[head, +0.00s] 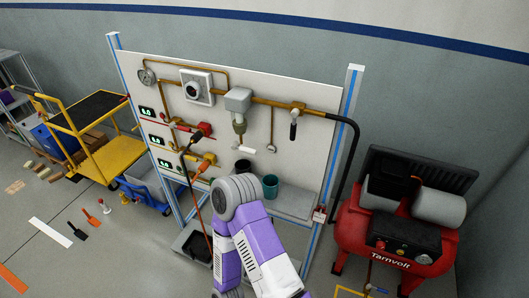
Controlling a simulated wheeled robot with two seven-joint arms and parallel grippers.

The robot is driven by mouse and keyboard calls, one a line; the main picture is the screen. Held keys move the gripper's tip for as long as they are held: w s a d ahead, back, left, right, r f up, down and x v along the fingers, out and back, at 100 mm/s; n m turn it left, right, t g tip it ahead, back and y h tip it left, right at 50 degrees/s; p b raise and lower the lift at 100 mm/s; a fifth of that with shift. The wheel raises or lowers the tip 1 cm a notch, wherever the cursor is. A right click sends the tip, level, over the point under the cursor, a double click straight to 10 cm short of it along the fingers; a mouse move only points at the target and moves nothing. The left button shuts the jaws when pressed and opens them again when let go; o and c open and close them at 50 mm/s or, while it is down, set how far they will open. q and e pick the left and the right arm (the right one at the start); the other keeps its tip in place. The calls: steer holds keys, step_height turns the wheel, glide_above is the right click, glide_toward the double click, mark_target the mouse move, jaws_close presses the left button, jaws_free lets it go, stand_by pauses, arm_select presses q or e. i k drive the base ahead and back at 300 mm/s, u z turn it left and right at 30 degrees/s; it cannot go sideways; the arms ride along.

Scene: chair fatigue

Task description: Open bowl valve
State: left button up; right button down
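A grey filter unit (238,100) hangs from the brass pipe near the top middle of the white panel (310,135). Below it is a brass-coloured bowl (239,123) with a small fitting at its bottom. A short white lever (247,149) sticks out to the right just under the bowl. I cannot tell the valve's exact setting from here. A purple and white arm of mine rises from the bottom middle, its grey joint below the bowl. No gripper fingers show in the head view.
A shut-off with a black handle (293,130) hangs right of the filter. A red compressor (390,240) stands right; a yellow cart (108,158) stands left. Tools lie on the left floor.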

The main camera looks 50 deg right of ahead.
mark_target(236, 144)
steer(key=u, duration=0.2)
steer(key=k, duration=0.2)
steer(key=z, duration=0.95)
